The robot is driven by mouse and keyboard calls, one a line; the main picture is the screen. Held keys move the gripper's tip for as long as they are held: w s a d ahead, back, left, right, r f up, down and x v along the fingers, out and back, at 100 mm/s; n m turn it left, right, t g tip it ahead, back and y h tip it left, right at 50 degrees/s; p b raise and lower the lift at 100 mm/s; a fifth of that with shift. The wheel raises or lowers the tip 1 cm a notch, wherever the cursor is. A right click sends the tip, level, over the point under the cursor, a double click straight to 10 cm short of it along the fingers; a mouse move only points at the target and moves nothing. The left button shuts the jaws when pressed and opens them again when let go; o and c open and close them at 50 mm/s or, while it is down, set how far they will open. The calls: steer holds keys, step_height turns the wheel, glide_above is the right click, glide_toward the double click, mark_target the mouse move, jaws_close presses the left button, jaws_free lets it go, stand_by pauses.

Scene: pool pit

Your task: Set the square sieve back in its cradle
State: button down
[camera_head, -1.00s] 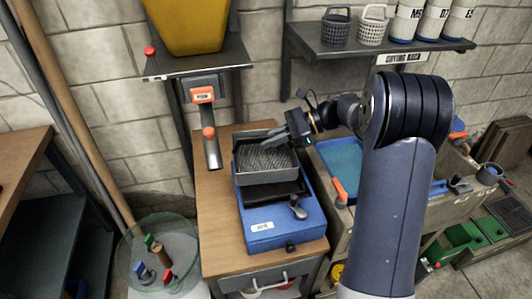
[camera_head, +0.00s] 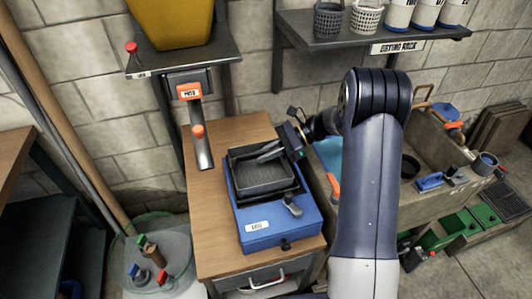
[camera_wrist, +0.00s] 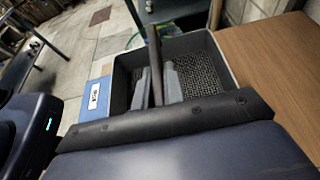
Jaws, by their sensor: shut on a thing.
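The square sieve (camera_head: 264,180) is a dark grey, open-topped box. It is at the blue shaker (camera_head: 284,226), with the black cradle's (camera_head: 268,199) edge showing around its front and right side. I cannot tell whether it rests fully on the cradle floor. The sieve looks about level and empty.
The shaker stands on a wooden cabinet (camera_head: 222,250). A dispenser with an orange-tipped lever (camera_head: 198,131) is behind left, under a yellow hopper (camera_head: 172,22). A sink bench (camera_head: 440,165) lies right and a drying rack shelf (camera_head: 385,40) behind. A bin (camera_head: 150,235) stands left.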

steer(key=shift+f, duration=0.2)
steer(key=c, duration=1.5)
jaws_free()
steer(key=shift+r, duration=0.25)
steer(key=b+v, duration=0.1)
steer(key=v, duration=1.1)
steer(key=shift+s, duration=0.1)
